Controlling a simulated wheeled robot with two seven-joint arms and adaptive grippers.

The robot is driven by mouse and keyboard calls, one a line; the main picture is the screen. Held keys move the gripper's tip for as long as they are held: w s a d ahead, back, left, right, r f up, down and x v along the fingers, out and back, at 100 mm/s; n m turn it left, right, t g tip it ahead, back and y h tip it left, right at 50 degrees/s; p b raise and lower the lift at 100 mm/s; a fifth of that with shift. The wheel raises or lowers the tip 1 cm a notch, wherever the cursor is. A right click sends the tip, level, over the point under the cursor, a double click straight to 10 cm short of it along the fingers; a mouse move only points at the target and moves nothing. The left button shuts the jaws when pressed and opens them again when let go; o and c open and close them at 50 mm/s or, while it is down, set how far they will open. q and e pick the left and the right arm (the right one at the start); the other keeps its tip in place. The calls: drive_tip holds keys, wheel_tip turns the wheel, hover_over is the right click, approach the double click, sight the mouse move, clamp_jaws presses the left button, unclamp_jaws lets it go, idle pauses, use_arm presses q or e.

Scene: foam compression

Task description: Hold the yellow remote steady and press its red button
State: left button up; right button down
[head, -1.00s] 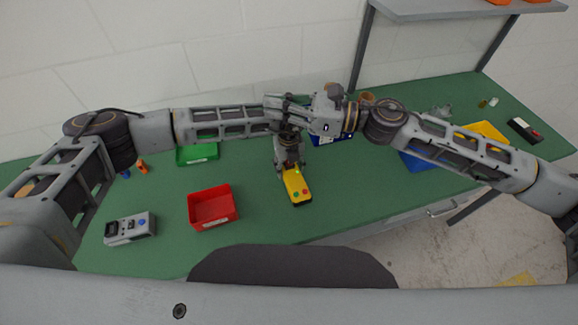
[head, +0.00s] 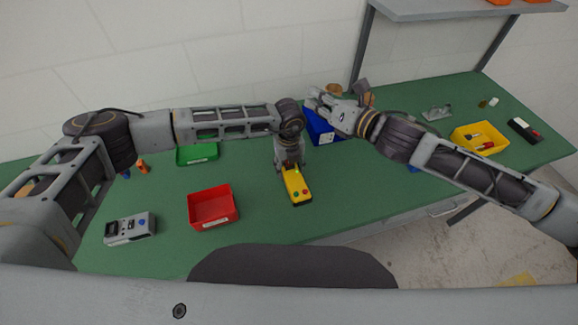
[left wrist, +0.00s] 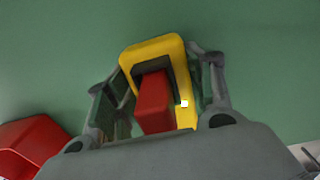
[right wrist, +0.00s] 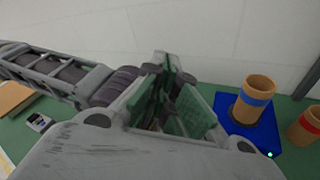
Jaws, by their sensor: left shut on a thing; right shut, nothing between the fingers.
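The yellow remote (head: 297,187) lies on the green bench, with a dark near end and small red (head: 306,189) and green buttons on top. My left gripper (head: 289,169) points down and is shut on its far end. In the left wrist view the yellow remote (left wrist: 150,52) sits between the fingers, with a dark recess and a red block-like part (left wrist: 154,102) showing. My right gripper (head: 313,98) is apart from the remote, farther back near the blue bin. In the right wrist view its fingers (right wrist: 168,68) are together and empty.
A red bin (head: 213,207) and a grey device (head: 130,229) are left of the remote. A green bin (head: 197,155) is behind. A blue bin (head: 322,130) stands behind the remote, a yellow bin (head: 480,139) far right.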

wheel_tip(320, 180, down, 7)
drive_tip(key=s+m+g+h, duration=0.2)
drive_tip(key=s+h, duration=0.1)
drive_tip(key=g, duration=0.4)
hover_over(307, 190)
drive_tip(key=shift+h, duration=0.4)
wheel_tip(307, 190, down, 6)
drive_tip(key=shift+w+r, duration=0.1)
drive_tip(key=shift+w, duration=0.05)
drive_tip(key=shift+f, duration=4.95)
drive_tip(key=shift+r, duration=0.5)
drive_tip(key=shift+r, duration=0.15)
drive_tip(key=shift+r, duration=2.95)
